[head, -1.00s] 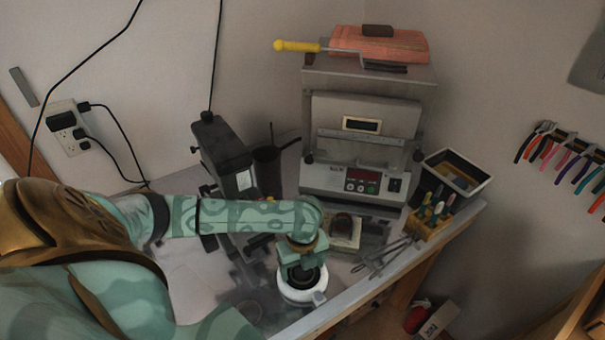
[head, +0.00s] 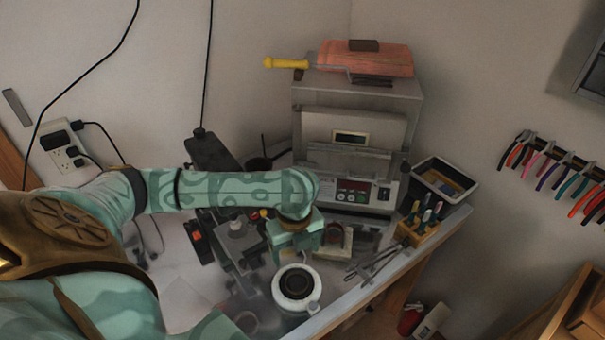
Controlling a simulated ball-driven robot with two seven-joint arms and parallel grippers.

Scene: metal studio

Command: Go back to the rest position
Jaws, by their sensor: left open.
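My left arm comes in from the left across the bench. Its gripper (head: 294,257) hangs pointing down above the bench, just behind a round white pot (head: 297,287) with a dark inside. The fingertips are small and partly hidden by the wrist, but I see nothing held between them. My right gripper is out of view.
A kiln (head: 352,150) with a control panel stands at the back of the bench. A black tray (head: 447,183), a wooden tool holder (head: 413,232) and long tongs (head: 372,262) are at the right. Pliers (head: 555,170) hang on the wall.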

